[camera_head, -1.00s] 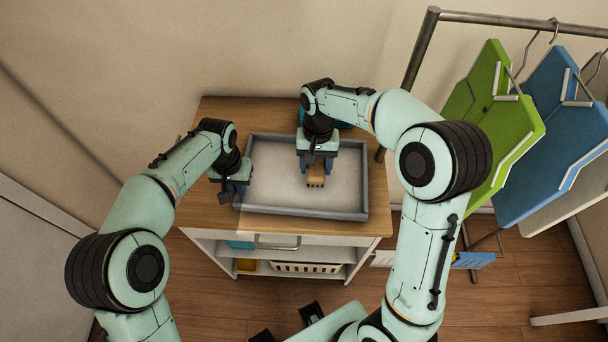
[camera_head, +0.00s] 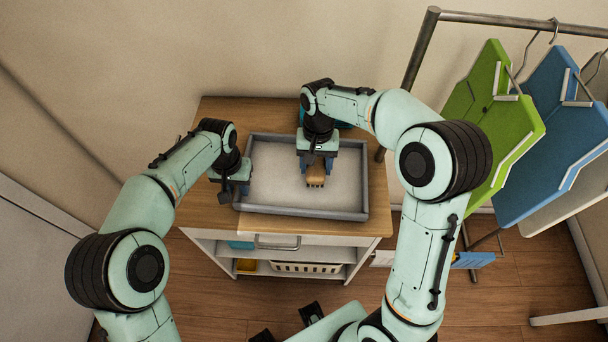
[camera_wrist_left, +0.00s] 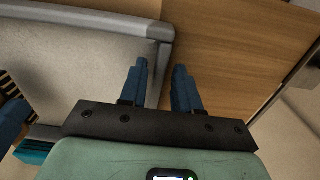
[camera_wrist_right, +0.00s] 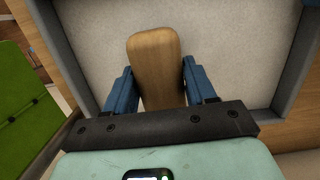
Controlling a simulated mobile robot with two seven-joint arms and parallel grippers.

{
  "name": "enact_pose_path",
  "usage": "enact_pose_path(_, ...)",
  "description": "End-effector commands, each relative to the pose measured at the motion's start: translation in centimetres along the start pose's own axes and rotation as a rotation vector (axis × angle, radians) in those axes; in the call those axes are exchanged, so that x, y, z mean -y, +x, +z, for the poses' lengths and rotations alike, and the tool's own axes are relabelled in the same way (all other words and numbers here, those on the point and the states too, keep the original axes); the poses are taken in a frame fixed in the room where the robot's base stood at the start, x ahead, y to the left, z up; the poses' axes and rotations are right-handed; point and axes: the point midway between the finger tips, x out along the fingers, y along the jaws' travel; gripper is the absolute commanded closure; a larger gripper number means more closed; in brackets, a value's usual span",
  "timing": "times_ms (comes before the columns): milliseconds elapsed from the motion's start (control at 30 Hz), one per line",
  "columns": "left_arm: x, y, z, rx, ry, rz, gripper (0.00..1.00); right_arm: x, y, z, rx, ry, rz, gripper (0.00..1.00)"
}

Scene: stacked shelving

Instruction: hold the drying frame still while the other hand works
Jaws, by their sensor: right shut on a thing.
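The drying frame (camera_head: 352,213) is a grey rectangular tray-like frame with a pale speckled bed, lying flat on the wooden cabinet top. My left gripper (camera_head: 232,192) is at its left side. In the left wrist view, the left gripper's blue fingers (camera_wrist_left: 161,82) stand apart, one either side of the frame's side rim (camera_wrist_left: 158,60), with a visible gap. My right gripper (camera_head: 316,164) is over the frame's bed, shut on a tan wooden brush-like block (camera_head: 315,178). The block (camera_wrist_right: 155,65) sits between both fingers in the right wrist view. Its underside is hidden there.
The wooden top (camera_head: 210,218) is bare left of and in front of the frame. A blue object (camera_head: 345,125) is partly hidden behind the right wrist. A rack at right carries green (camera_head: 495,125) and blue (camera_head: 560,130) boards. Lower shelves hold a white basket (camera_head: 305,268).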

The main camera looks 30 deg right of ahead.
Motion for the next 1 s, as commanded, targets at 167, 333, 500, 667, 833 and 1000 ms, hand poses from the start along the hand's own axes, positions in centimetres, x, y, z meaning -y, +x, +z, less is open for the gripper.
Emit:
enact_pose_path(167, 0.0, 0.0, 0.0, 0.0, 0.0, 0.0, 0.68, 0.0, 0.0, 0.0, 0.0, 0.0, 0.0, 0.78)
enact_pose_path(333, 0.0, -0.2, 0.0, -0.001, 0.0, 0.0, 0.68, 0.0, 0.0, 0.0, 0.0, 0.0, 0.0, 0.78)
enact_pose_path(500, 0.0, -0.9, 0.0, -0.001, 0.0, 0.0, 0.68, 0.0, 0.0, 0.0, 0.0, 0.0, 0.0, 0.78)
enact_pose_path(667, 0.0, -1.6, 0.0, -0.001, 0.0, 0.0, 0.68, 0.0, 0.0, 0.0, 0.0, 0.0, 0.0, 0.78)
enact_pose_path(833, 0.0, -2.3, 0.0, -0.002, 0.0, 0.0, 0.68, 0.0, 0.0, 0.0, 0.0, 0.0, 0.0, 0.78)
enact_pose_path(1000, 0.0, -2.9, 0.0, -0.001, 0.0, 0.0, 0.68, 0.0, 0.0, 0.0, 0.0, 0.0, 0.0, 0.78)
